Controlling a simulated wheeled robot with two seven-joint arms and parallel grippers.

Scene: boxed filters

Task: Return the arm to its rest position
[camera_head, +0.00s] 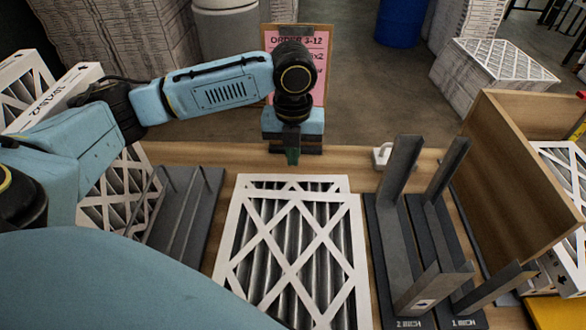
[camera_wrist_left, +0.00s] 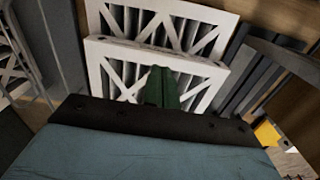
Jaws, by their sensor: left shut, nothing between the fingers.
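My left arm, light blue, comes in from the left in the head view and bends down over the back of the table. Its gripper (camera_head: 291,156) points down behind the stacked filters, shut and empty. In the left wrist view the green fingertips (camera_wrist_left: 161,88) are together, seen in front of the filters. White-framed pleated filters (camera_head: 293,250) lie flat, stacked, on the middle of the wooden table; they also show in the wrist view (camera_wrist_left: 150,62). My right gripper is not in view.
A dark rack (camera_head: 181,215) stands left of the stack, with filters beside it. Dark upright holders (camera_head: 400,230) and a wooden box (camera_head: 525,175) stand at the right. A pink order sheet (camera_head: 318,65) is behind my gripper. Bare table (camera_head: 220,155) shows along the back edge.

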